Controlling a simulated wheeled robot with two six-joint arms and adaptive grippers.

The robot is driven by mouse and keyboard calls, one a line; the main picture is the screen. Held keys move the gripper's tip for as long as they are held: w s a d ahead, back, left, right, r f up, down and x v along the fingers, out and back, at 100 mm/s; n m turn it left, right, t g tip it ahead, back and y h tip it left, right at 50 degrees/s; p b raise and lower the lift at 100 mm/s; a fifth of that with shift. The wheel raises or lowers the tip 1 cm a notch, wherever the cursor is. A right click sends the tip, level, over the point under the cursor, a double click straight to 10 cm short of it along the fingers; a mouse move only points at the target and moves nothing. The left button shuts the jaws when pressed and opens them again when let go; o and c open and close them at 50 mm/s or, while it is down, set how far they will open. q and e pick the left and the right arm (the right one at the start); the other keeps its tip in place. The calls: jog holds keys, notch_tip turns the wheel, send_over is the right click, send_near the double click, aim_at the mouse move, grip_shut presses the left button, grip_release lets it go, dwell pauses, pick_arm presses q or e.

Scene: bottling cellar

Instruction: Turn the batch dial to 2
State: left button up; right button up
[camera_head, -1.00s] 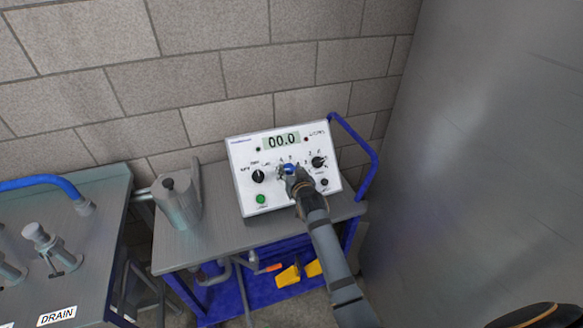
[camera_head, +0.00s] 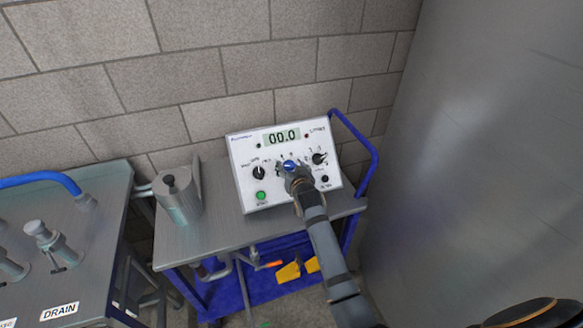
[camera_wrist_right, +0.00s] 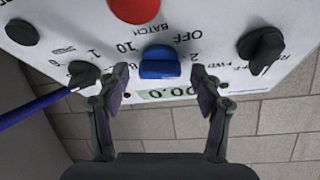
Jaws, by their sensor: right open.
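A white control box (camera_head: 240,190) with a "00.0" display (camera_head: 281,138) stands on a cart. Its blue dial (camera_head: 290,163) sits mid-panel, also in the wrist view (camera_wrist_right: 160,63), with "OFF", "2", "8" and "10" around it. My right gripper (camera_head: 293,172) is at the panel. In the wrist view its open fingers (camera_wrist_right: 165,100) are spread to either side of the blue dial, seemingly not touching it. My left gripper is out of view.
Another black knob (camera_head: 258,173), a green button (camera_head: 261,196) and a red button (camera_wrist_right: 135,8) are on the panel. A metal jug (camera_head: 178,200) stands left of the box. A blue handle (camera_head: 372,165) and grey wall are at right.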

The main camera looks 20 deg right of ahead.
notch_tip(320, 180, up, 10)
dwell(0.6)
